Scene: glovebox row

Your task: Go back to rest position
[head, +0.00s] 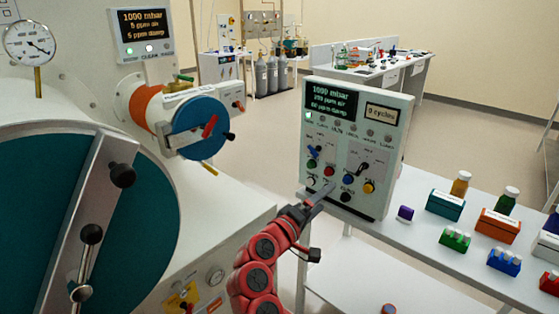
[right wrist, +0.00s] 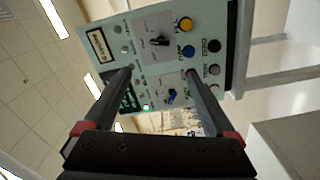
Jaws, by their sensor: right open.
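My right arm comes up from the bottom of the head view, red and jointed. Its gripper (head: 318,196) is in front of the lower left part of a pale control box (head: 385,150). In the right wrist view the two dark fingers (right wrist: 160,74) stand apart with nothing between them, and the box face (right wrist: 215,20) fills the space beyond. I cannot tell whether a fingertip touches the box. My left gripper is not in view.
A white glovebox with a big teal round door (head: 140,215) and a small blue-capped port (head: 200,128) stands at left. The white bench (head: 415,235) at right holds bottles, coloured boxes and vial racks. Open floor (head: 270,125) lies behind.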

